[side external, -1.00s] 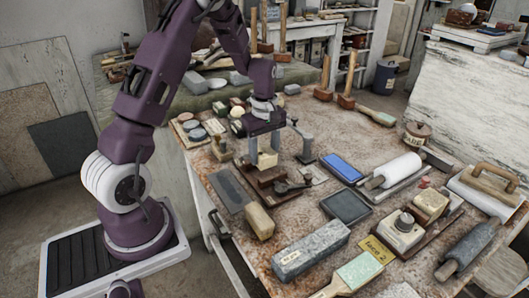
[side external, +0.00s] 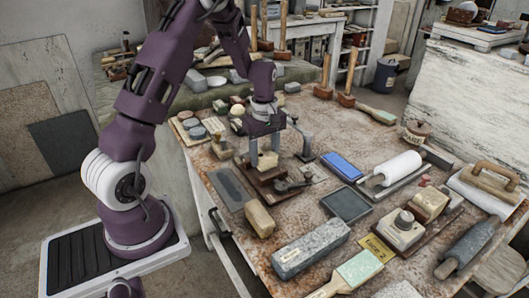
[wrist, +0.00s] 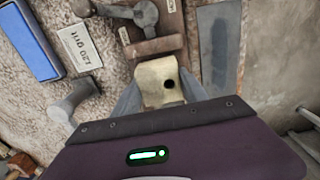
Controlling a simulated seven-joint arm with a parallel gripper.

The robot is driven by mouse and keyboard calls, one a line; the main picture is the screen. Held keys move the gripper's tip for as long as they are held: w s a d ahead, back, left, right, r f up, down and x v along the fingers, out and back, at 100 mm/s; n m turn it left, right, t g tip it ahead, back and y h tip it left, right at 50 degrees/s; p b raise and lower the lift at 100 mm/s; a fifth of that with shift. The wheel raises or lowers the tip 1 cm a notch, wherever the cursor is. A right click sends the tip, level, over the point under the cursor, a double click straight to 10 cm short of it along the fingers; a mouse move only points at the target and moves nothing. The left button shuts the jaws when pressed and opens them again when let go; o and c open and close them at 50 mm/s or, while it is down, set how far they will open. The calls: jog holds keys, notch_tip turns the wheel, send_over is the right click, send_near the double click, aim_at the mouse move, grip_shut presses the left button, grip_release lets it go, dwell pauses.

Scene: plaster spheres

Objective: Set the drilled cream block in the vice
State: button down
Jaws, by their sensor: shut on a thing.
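The drilled cream block (wrist: 156,78) is held between the fingers of my gripper (side external: 265,152). Its dark round hole shows in the wrist view, where the grey fingers of my gripper (wrist: 160,92) close on its two sides. The vice (side external: 268,178) is a low brown piece with a dark lever handle, directly under the block. In the wrist view a brown jaw bar of the vice (wrist: 154,47) lies right at the block's far edge. I cannot tell whether the block's underside touches the vice.
A dark flat slab (side external: 229,188) lies left of the vice and a tan block (side external: 260,220) in front of it. A grey clamp-like post (side external: 306,148) stands close on the right. A blue stone (side external: 342,166) and a dark tray (side external: 345,204) lie further right.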

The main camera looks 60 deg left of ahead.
jog(key=shift+f, duration=1.55)
jog(key=c, duration=0.5)
grip_release()
jog(key=shift+r, duration=2)
